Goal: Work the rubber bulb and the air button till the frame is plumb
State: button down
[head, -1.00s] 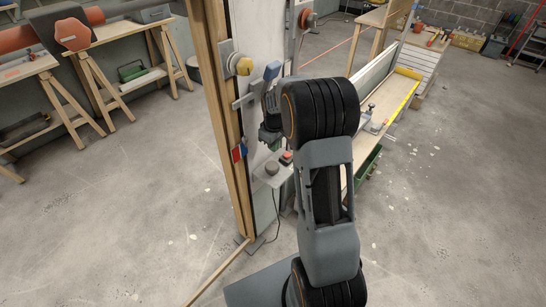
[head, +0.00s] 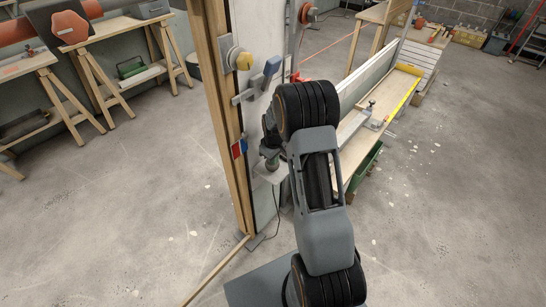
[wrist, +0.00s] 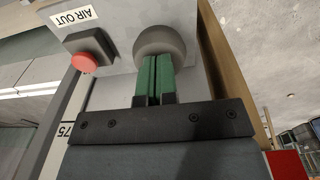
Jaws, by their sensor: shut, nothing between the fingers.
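The grey rubber bulb (wrist: 162,40) is at the top of the wrist view, on a pale plate. My gripper (wrist: 154,65) has its green fingers shut together with nothing between them. The fingertips overlap the bulb's lower edge in the picture; I cannot tell whether they press it. The red air button (wrist: 84,62) sits in a dark housing left of the bulb, beside an "AIR OUT" label (wrist: 74,16). In the head view the wooden frame (head: 228,120) stands upright left of my arm. My wrist hides the bulb and button there.
A wooden strip (head: 217,270) lies on the floor by the frame's foot. A bench with a yellow level (head: 404,97) stands at right. Floor at far right is open.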

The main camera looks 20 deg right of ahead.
notch_tip(320, 180, down, 2)
jog(key=shift+f+b, duration=0.15)
jog(key=shift+b, duration=0.75)
jog(key=shift+s, duration=0.1)
jog(key=shift+r, duration=0.2)
notch_tip(320, 180, up, 10)
jog(key=p, duration=0.7)
jog(key=shift+s+r, duration=0.15)
dwell(0.4)
